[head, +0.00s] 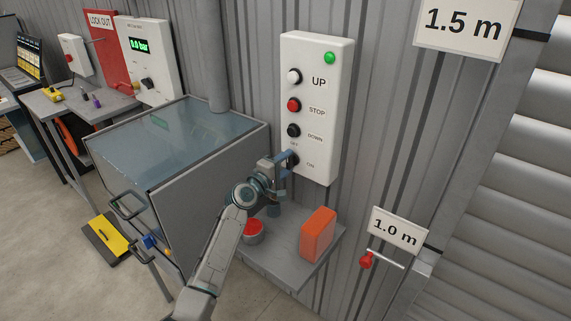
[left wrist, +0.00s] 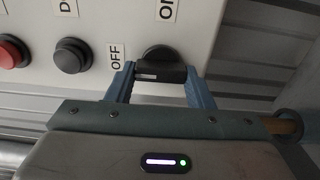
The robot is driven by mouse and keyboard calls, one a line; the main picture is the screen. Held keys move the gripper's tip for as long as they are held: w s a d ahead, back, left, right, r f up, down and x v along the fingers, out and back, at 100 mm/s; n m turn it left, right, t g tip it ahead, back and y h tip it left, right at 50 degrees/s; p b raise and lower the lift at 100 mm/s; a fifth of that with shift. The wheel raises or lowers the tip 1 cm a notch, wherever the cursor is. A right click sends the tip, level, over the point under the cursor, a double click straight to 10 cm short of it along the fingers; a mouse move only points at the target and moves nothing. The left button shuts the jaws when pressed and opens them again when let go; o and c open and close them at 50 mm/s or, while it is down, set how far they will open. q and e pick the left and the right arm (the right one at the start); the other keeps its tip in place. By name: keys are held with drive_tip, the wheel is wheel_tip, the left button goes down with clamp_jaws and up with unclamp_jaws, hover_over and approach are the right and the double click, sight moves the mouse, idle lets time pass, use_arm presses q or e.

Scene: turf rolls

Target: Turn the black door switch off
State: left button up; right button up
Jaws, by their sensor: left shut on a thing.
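The black door switch (head: 294,160) is the lowest control on the white door panel (head: 325,75). In the left wrist view, the switch (left wrist: 160,60) has a bar-shaped handle lying level across the picture. A white mark shows on the bar's left half, on the side of the OFF label (left wrist: 117,57). The ON label (left wrist: 165,9) is above it in that view. My left gripper (head: 287,162) is shut on the switch handle, with one blue finger at each end of the bar in the left wrist view (left wrist: 160,76). My right gripper is not in view.
Above the switch are black DOWN (head: 294,131), red STOP (head: 294,105) and white UP buttons, and a lit green lamp (head: 330,58). A grey shelf (head: 275,264) below holds an orange box (head: 317,235) and a red-topped tin (head: 252,229). A glass-topped cabinet (head: 200,190) stands left.

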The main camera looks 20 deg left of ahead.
use_arm(q)
drive_tip(key=shift+f, duration=0.1)
drive_tip(key=o, duration=1)
drive_tip(key=b+v, duration=0.1)
drive_tip(key=v, duration=1)
drive_tip(key=shift+b, duration=0.4)
